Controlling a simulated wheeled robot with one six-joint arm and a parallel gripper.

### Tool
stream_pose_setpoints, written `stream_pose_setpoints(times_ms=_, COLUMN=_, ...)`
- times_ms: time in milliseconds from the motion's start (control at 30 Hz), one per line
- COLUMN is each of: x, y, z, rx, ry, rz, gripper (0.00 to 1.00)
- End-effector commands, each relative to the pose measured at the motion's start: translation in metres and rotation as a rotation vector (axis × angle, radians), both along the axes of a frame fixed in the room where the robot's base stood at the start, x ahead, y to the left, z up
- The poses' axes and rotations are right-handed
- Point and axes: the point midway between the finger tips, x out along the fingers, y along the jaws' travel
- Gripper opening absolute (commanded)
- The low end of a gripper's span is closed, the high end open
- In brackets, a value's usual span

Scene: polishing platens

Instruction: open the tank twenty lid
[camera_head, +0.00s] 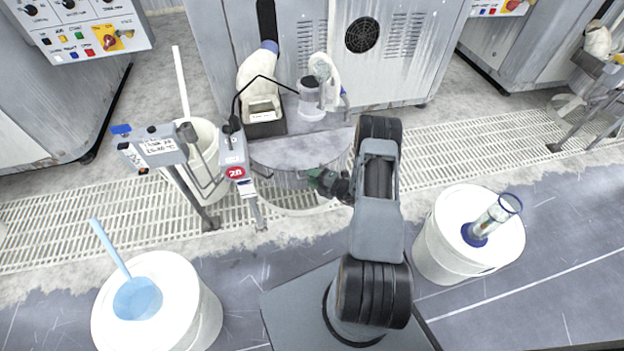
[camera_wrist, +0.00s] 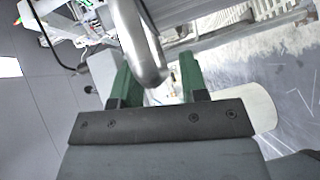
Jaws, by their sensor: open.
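The tank with the red 20 tag (camera_head: 235,172) stands in the middle of the head view, in front of a grey machine. Its grey lid (camera_head: 300,150) looks flat and closed. My gripper (camera_head: 318,180) is at the lid's front edge, right of centre, with green fingers. In the wrist view my gripper (camera_wrist: 157,72) is open, and a curved metal bar (camera_wrist: 138,45), apparently a handle, reaches between the green fingers. I cannot tell whether either finger touches it. My arm hides the right side of the tank.
A clear cup (camera_head: 310,105) and a black-framed box (camera_head: 264,113) sit behind the lid. A sign post (camera_head: 160,147) and white bucket (camera_head: 205,150) stand left. White drums stand at front left (camera_head: 185,290) and right (camera_head: 440,240), holding a blue scoop and glass cylinder.

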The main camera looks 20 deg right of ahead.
Motion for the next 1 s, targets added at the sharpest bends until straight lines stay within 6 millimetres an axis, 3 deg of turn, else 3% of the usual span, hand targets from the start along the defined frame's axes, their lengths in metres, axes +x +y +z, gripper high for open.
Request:
stream_pose_setpoints(times_ms=400, x=0.0046, y=0.0030, z=-0.0004, rx=-0.001, ry=-0.001, rz=0.000, gripper=0.40)
stream_pose_setpoints(times_ms=800, x=0.0043, y=0.0030, z=-0.0005, rx=-0.001, ry=-0.001, rz=0.000, gripper=0.02)
stream_pose_setpoints(times_ms=1000, x=0.0043, y=0.0030, z=-0.0006, rx=0.000, ry=0.000, rz=0.000, gripper=0.00)
